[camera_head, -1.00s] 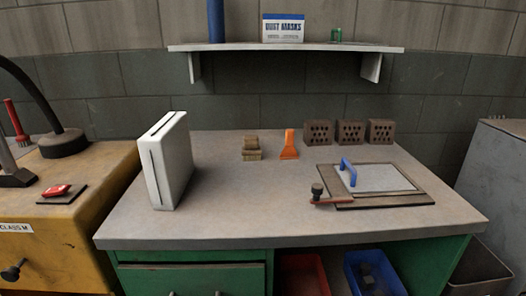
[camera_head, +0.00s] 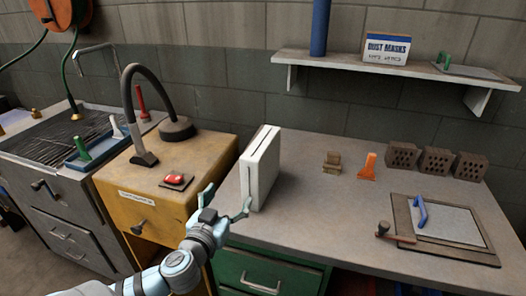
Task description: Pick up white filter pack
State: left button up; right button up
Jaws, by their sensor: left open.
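The white filter pack (camera_head: 262,168) stands upright near the left end of the grey workbench (camera_head: 318,213). It is a flat white box with a dark slot along its narrow edge. My left gripper (camera_head: 229,197) is open at the pack's lower left side, near the bench's left edge. One finger shows close in front of the pack's lower front edge; I cannot tell whether it touches. The other finger points up to the left of the pack. My right gripper is not in view.
A yellow cabinet (camera_head: 166,206) with a red switch (camera_head: 175,177) and a black bent hose (camera_head: 140,95) stands left of the bench. The middle bench is clear.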

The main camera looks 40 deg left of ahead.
aim_at(247, 169)
pick_arm(q)
jog(key=shift+t+h, duration=0.4)
jog(key=shift+t, duration=0.4)
jog(key=w+r, duration=0.1)
jog(key=w, duration=0.2)
jog(key=w+a+r, duration=0.1)
jog(key=w, duration=0.2)
jog(key=w+r, duration=0.1)
jog(key=w, duration=0.2)
jog(key=shift+w+a+r, duration=0.2)
jog(key=shift+w, duration=0.15)
jog(key=x, duration=0.5)
jog(key=shift+d+r, duration=0.15)
jog(key=shift+w, duration=0.35)
jog(key=shift+s, duration=0.15)
jog(key=c, duration=1.6)
jog(key=shift+p, duration=0.3)
